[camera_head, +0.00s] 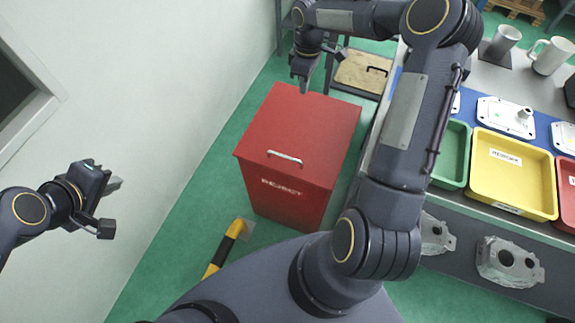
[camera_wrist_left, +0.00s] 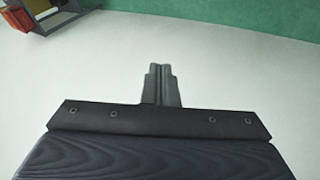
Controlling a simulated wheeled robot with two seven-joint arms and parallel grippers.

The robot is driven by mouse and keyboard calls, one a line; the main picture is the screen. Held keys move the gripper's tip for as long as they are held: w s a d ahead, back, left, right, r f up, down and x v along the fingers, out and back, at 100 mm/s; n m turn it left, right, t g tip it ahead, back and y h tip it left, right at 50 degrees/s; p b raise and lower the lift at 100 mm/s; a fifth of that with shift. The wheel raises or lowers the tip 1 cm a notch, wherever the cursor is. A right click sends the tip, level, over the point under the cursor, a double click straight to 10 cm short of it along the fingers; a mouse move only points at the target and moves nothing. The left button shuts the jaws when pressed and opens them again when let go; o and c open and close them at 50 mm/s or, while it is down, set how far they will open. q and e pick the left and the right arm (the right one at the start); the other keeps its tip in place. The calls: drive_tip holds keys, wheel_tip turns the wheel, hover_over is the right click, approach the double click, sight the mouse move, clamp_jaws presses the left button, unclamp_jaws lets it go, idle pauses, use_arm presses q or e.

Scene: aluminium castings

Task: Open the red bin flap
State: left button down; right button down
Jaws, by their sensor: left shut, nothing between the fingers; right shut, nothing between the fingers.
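The red bin (camera_head: 290,200), marked REJECT, stands on the floor in the middle of the head view. Its red flap (camera_head: 310,125) lies flat over the top and looks closed. A pale bar handle (camera_head: 285,157) sits near the flap's front edge. My right gripper (camera_head: 304,87) is shut and empty by the flap's far edge; I cannot tell whether it touches it. My left gripper (camera_head: 117,184) is shut and empty, well left of the bin, in front of the wall. Its closed fingers also show in the left wrist view (camera_wrist_left: 162,84).
A bench at the right holds a green tray (camera_head: 451,157), a yellow tray (camera_head: 512,177), castings and mugs (camera_head: 551,56). A wooden-topped stand (camera_head: 362,73) is behind the bin. A yellow-black floor bar (camera_head: 225,247) lies front left. My right arm passes over the bin's right side.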

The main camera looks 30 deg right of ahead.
use_arm(q)
drive_tip(key=w+d+f+n+h, duration=0.1)
drive_tip(key=w+d+f+n, duration=0.2)
drive_tip(key=w+d+f, duration=0.45)
drive_tip(key=n+t+h, duration=0.2)
drive_tip(key=n+h, duration=0.4)
drive_tip(key=n, duration=1.1)
approach(287, 173)
wheel_tip(287, 173, up, 3)
drive_tip(key=x, duration=1)
drive_tip(key=shift+f, duration=0.15)
drive_tip(key=shift+t, duration=0.3)
